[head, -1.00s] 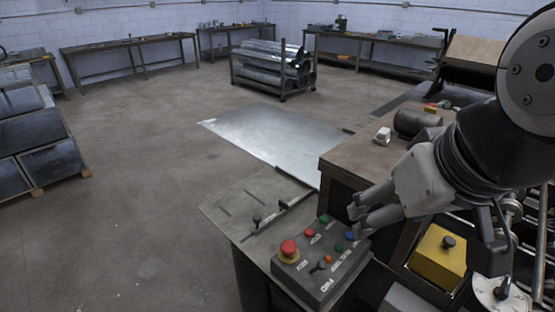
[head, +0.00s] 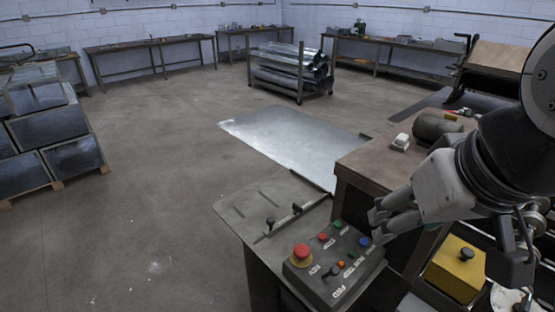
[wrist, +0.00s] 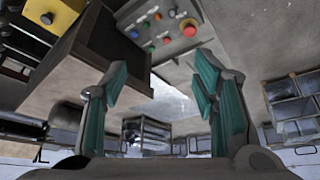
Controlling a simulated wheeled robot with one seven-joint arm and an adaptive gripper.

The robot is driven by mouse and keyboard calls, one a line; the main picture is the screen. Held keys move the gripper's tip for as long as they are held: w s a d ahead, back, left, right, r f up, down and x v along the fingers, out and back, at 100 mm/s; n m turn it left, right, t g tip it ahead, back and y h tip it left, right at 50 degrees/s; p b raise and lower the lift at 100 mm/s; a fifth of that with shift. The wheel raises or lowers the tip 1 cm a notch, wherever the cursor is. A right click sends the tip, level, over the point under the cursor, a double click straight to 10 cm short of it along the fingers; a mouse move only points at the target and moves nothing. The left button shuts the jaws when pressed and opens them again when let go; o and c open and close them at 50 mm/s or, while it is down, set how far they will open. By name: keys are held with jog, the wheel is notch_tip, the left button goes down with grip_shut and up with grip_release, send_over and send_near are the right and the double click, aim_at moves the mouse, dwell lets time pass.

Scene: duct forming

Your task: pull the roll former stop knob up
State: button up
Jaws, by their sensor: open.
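The red mushroom-shaped stop knob (head: 302,253) sits on a yellow collar at the left end of the grey control box (head: 320,289). It also shows in the wrist view as a red knob (wrist: 189,28) near the top, beyond and between my fingers. My gripper (head: 377,215) is open and empty, up and to the right of the stop knob in the head view, near the blue-button end of the box. Both teal-lined fingers are spread apart in the wrist view (wrist: 160,65). Nothing touches the knob.
A yellow box with a black knob (head: 458,268) stands at right. A wooden bench (head: 375,165) is behind my gripper. The floor at left is open.

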jog(key=w+a+f+g+b, duration=0.35)
jog(key=w+f, duration=0.25)
jog(key=w, duration=0.5)
jog(key=m+g+b, duration=0.2)
send_near(302, 249)
notch_tip(302, 249, down, 9)
jog(key=shift+r, duration=0.1)
